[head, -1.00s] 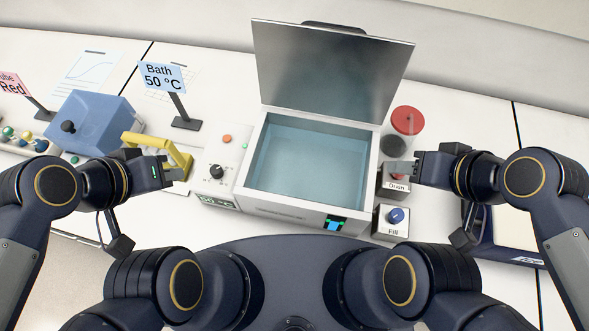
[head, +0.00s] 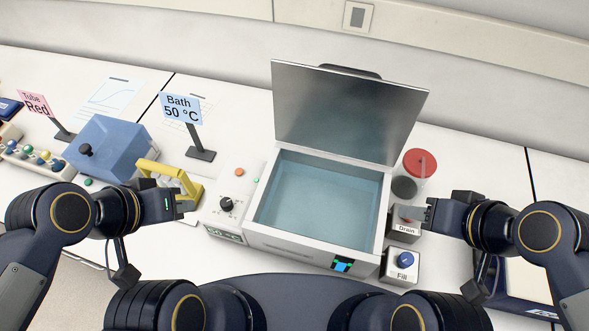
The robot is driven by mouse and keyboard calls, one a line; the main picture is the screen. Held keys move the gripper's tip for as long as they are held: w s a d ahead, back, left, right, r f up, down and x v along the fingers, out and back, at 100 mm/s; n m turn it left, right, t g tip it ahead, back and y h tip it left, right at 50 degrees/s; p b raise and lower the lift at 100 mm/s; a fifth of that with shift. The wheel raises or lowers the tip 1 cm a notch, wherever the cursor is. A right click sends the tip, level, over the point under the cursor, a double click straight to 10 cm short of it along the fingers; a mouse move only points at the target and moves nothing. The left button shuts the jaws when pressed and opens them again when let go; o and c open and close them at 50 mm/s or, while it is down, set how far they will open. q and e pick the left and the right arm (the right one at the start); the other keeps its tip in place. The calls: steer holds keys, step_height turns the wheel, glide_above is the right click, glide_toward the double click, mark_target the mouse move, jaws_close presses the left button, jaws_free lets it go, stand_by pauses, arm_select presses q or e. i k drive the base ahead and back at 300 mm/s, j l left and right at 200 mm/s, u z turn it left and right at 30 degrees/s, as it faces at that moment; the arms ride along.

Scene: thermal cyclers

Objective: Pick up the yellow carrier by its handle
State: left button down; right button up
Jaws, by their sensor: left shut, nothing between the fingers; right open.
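The yellow carrier (head: 168,168) stands on the bench between the blue box and the water bath, its handle bar on top. My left gripper (head: 182,203) is shut and empty in front of the carrier and overlaps its lower part in the head view. I cannot tell whether it touches the carrier. My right gripper (head: 428,210) is open and empty, near the Drain button box (head: 404,229) at the right of the bath.
The water bath (head: 320,208) has its lid (head: 345,112) up and holds water. A blue box (head: 105,150) and a Bath 50 °C sign (head: 181,109) stand around the carrier. A Fill knob box (head: 404,262) and red-capped jar (head: 420,164) are at the right.

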mark_target(169, 181)
steer(key=k+j+u, duration=0.1)
steer(key=u, duration=0.25)
steer(key=k+j+u, duration=0.1)
steer(key=u, duration=0.25)
steer(key=k+j+u, duration=0.1)
steer(key=u, duration=0.25)
steer(key=i+j+z, duration=0.1)
steer(key=j, duration=0.25)
steer(key=i+j+z, duration=0.1)
steer(key=i+j, duration=0.15)
steer(key=j, duration=0.15)
steer(key=i+j, duration=0.15)
steer(key=j, duration=0.2)
steer(key=i+j+z, duration=0.15)
steer(key=j, duration=0.25)
steer(key=i+j+z, duration=0.1)
steer(key=j, duration=0.3)
steer(key=i, duration=0.05)
